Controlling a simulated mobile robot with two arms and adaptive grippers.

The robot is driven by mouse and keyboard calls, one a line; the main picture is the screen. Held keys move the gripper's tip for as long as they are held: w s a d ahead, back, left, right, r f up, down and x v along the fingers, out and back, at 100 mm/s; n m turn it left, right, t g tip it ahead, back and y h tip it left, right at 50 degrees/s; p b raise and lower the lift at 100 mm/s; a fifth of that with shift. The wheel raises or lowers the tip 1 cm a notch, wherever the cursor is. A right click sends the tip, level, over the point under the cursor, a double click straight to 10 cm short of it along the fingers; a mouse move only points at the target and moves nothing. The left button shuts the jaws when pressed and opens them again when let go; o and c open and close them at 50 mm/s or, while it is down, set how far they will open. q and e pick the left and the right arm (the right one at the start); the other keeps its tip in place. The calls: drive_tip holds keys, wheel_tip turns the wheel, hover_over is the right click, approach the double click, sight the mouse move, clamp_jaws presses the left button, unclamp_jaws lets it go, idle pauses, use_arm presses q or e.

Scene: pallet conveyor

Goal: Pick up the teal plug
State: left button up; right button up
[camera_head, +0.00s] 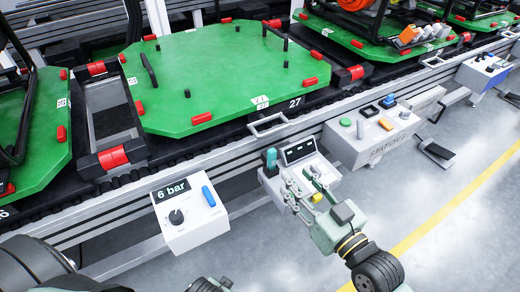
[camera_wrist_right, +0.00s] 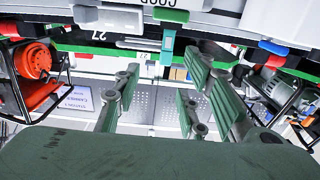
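The teal plug (camera_head: 270,158) stands upright at the left back of a small grey panel box beside the conveyor. In the right wrist view the teal plug (camera_wrist_right: 168,48) shows at the top centre, beyond the fingertips. My right gripper (camera_head: 299,182) is over the panel box, just right of the plug and apart from it. Its fingers are spread with nothing between them; the open fingers also show in the right wrist view (camera_wrist_right: 162,85).
The panel box (camera_head: 325,168) carries a dark display (camera_head: 299,151) and a yellow button (camera_head: 317,197), partly hidden by my gripper. A "6 bar" box (camera_head: 190,222) stands to the left, a station box (camera_head: 375,145) to the right. The conveyor with a green pallet (camera_head: 215,65) runs behind.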

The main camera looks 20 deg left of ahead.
sight(274, 159)
drive_tip(key=x, duration=0.2)
drive_tip(key=shift+w+a+r, duration=0.15)
drive_tip(key=shift+a, duration=0.25)
drive_tip(key=x, duration=0.3)
drive_tip(key=b+x, duration=0.1)
drive_tip(key=x, duration=0.1)
drive_tip(key=shift+a+f, duration=0.35)
drive_tip(key=shift+a, duration=0.1)
use_arm(q)
drive_tip(key=w+r, duration=0.1)
drive_tip(key=r, duration=0.1)
drive_tip(key=shift+w+a+r, duration=0.15)
drive_tip(key=shift+w+r, duration=0.2)
use_arm(e)
drive_tip(key=shift+c, duration=0.3)
clamp_jaws()
